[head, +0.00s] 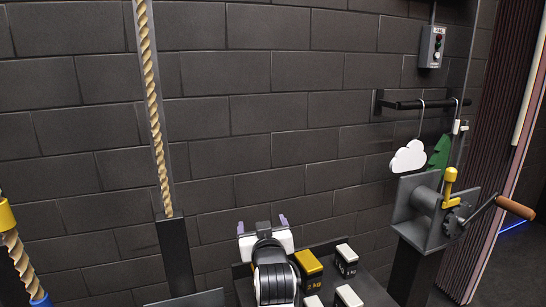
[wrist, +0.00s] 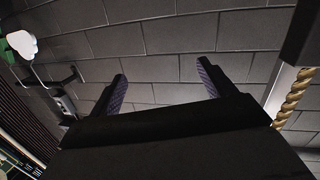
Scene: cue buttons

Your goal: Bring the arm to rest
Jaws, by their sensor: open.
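My gripper (head: 262,222) shows at the bottom centre of the head view, with its two purple-padded fingers spread apart and pointing at the dark block wall. In the wrist view my gripper (wrist: 162,80) has a wide gap between its fingers, and only the wall shows between them. It holds nothing. My white and black arm reaches up from the bottom edge of the head view, above or beside a dark table (head: 375,292); the exact height cannot be told.
Several yellow or white-topped blocks (head: 308,264) stand right of my arm. A rope (head: 152,95) hangs at left. A winch with a crank (head: 428,212) stands at right, below a rail (head: 415,104) with a hanging cloud (head: 408,157). A button box (head: 431,47) is on the wall.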

